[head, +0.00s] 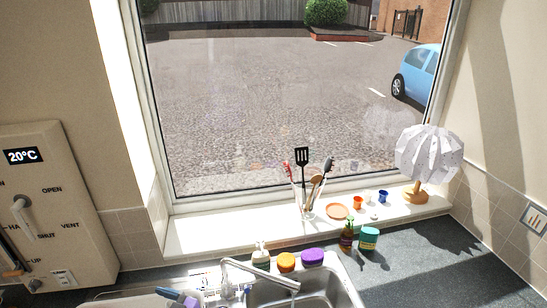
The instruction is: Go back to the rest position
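My arm and gripper do not show in the head view, so I cannot see the gripper's pose or whether it holds anything. The view looks down on a sink (350,291) with a faucet (262,274) in front of a window. The task names no object.
A control panel (60,215) with a lever is on the left wall. The right counter (450,275) is clear.

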